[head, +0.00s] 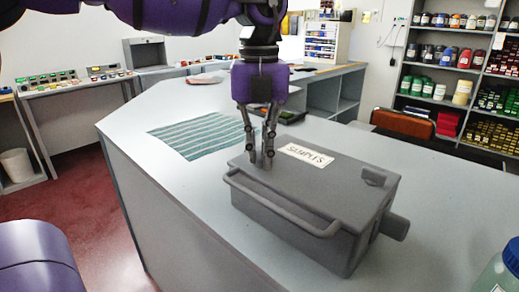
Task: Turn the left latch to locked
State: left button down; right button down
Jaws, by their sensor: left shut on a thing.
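A grey case (310,190) with a white label reading SAMPLES (306,155) sits on the counter. It has a bar handle (280,208) along its front edge. A right latch (375,177) shows on the lid's right end. My left gripper (267,160) points straight down at the left end of the lid, left of the label. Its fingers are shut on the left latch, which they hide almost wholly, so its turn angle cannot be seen. My right gripper is not in view.
A striped cloth (200,135) lies flat on the counter (150,120) behind and left of the case. A bottle (500,272) stands at the bottom right corner. Shelves of jars (445,85) stand at the back right.

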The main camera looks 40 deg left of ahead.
aim_at(259, 153)
pick_arm(q)
jog(key=m, duration=0.4)
jog(key=shift+m+b, duration=0.3)
jog(key=shift+m, duration=2.3)
jog(key=c, duration=1.8)
grip_release()
jog(key=shift+c, duration=0.2)
notch_tip(259, 153, up, 12)
